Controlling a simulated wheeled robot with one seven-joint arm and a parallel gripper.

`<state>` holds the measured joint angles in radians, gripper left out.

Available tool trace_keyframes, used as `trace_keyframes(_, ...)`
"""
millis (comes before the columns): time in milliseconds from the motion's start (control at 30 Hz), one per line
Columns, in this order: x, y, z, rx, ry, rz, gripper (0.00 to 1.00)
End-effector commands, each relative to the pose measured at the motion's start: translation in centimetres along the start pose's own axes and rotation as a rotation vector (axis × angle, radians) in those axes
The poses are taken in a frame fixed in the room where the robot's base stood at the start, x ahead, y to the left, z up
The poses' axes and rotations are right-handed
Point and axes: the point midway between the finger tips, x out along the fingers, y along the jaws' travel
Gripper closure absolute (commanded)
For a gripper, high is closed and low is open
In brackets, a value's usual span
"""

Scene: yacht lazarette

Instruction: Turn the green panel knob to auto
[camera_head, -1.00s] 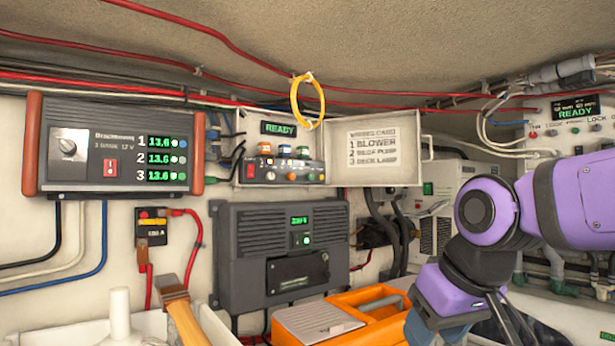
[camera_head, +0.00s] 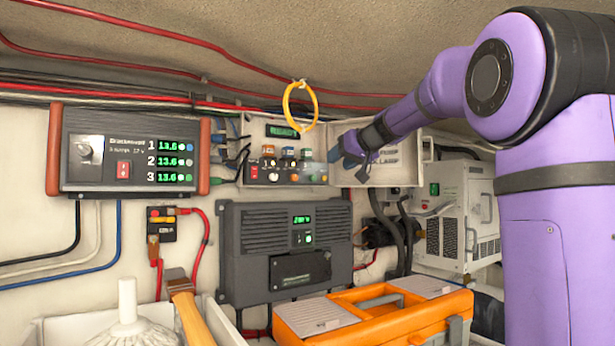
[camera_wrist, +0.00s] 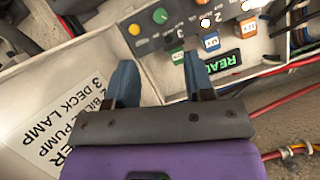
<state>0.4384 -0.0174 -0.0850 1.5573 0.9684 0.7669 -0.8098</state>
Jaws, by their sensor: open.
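The green knob (camera_wrist: 160,16) shows on the dark lower strip of the control panel at the top of the wrist view. A yellow-orange round part (camera_wrist: 134,30) sits beside it. The panel (camera_head: 290,172) is on the back wall in the head view, where its small knobs are hard to tell apart. My gripper (camera_wrist: 157,78) is open and empty, its two blue fingers spread and pointing toward the panel. In the head view my gripper (camera_head: 345,160) is just right of the panel, in front of the open lid. The fingers appear apart from the knob. Its setting marks are not readable.
The open lid carries a label card (camera_wrist: 72,125). Labelled blocks in green (camera_wrist: 176,58), blue (camera_wrist: 211,42) and orange (camera_wrist: 249,28) stand near the knob. A yellow loop (camera_head: 300,105) hangs above the panel. A dark grey box (camera_head: 265,245) is below, above an orange toolbox (camera_head: 420,325).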

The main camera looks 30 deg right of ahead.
Motion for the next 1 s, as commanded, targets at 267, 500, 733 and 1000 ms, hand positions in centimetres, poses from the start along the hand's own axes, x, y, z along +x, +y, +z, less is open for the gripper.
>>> trace_keyframes(267, 3.5, 0.0, 0.0, 0.0, -0.002, -0.002, 0.52)
trace_keyframes(500, 7.7, 0.0, 0.1, 0.0, -0.002, -0.002, 0.52)
trace_keyframes(733, 10.1, -0.1, 0.0, -0.001, 0.0, -0.001, 0.52)
trace_keyframes(1000, 10.7, 0.0, 0.0, 0.0, 0.0, -0.001, 0.52)
